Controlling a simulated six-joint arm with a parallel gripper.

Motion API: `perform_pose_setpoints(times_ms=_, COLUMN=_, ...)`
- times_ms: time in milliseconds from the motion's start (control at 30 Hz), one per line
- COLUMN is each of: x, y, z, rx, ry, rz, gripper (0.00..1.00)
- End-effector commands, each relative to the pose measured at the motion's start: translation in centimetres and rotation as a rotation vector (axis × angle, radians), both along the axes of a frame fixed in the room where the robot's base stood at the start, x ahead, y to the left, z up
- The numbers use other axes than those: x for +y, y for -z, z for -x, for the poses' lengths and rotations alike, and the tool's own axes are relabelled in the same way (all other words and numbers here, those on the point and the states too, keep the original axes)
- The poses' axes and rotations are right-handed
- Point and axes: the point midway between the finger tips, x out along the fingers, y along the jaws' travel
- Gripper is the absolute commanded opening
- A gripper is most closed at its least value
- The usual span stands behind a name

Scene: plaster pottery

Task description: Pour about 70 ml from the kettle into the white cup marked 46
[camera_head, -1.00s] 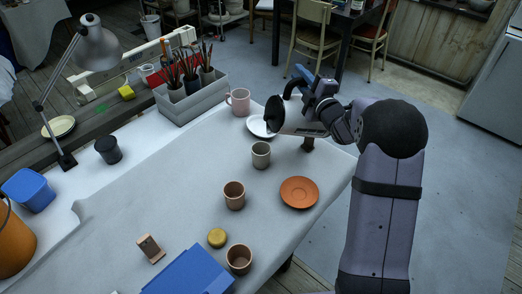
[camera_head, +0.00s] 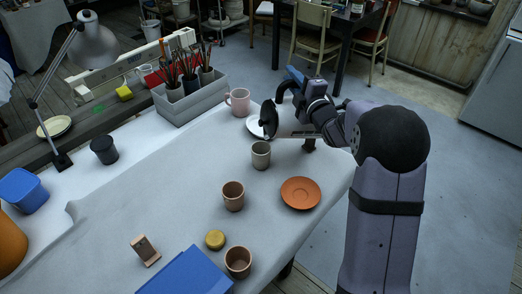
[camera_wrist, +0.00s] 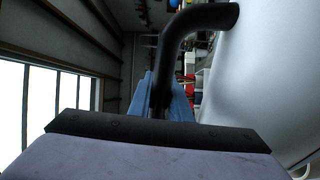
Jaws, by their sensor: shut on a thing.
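My gripper (camera_head: 293,80) is shut on the kettle's black handle (camera_wrist: 195,22). Its blue fingers also show in the wrist view (camera_wrist: 163,98). The kettle (camera_wrist: 262,70) is pale and smooth. A pale grey-green cup (camera_head: 261,156) stands upright just below and left of the kettle. No number is readable on any cup, and no liquid stream is visible.
A pink mug (camera_head: 238,101) stands behind the saucer. Two brown cups (camera_head: 233,197) and (camera_head: 238,264), an orange saucer (camera_head: 300,193) and a yellow round thing (camera_head: 215,240) lie nearer. A grey brush holder (camera_head: 190,103) stands at the back. The table's middle left is clear.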

Motion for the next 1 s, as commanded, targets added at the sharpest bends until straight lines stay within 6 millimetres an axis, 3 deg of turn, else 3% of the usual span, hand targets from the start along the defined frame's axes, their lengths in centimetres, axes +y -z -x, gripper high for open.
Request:
perform_pose_setpoints(times_ms=367, x=0.92, y=-0.38, z=0.24, rx=-0.029, ry=-0.001, rz=0.048, gripper=0.0)
perform_pose_setpoints(times_ms=1000, x=0.24, y=-0.51, z=0.06, rx=-0.032, ry=0.0, rz=0.053, gripper=0.0)
